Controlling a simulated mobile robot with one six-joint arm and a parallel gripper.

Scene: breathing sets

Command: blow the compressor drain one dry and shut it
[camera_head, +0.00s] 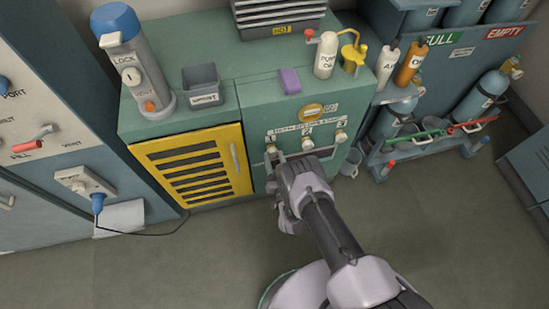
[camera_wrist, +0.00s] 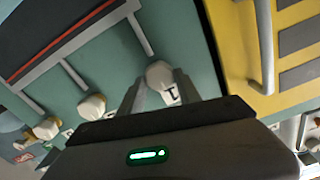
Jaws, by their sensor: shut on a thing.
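The compressor is a green cabinet (camera_head: 190,118) with a row of three pale drain knobs on its front. Drain knob one (camera_wrist: 160,73), marked 1, sits between my gripper's two fingers (camera_wrist: 160,88) in the wrist view, and the gripper is shut on it. In the head view my gripper (camera_head: 276,158) reaches the left end of the row. Drain knob two (camera_head: 307,143) and drain knob three (camera_head: 341,136) are free to its right.
A yellow grille door with a handle (camera_head: 234,157) is just left of my gripper. A grey bin (camera_head: 202,85), a purple cloth (camera_head: 290,81) and a white pump oil bottle (camera_head: 326,54) stand on top. A grey mug (camera_head: 351,163) is on the right. The floor in front is clear.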

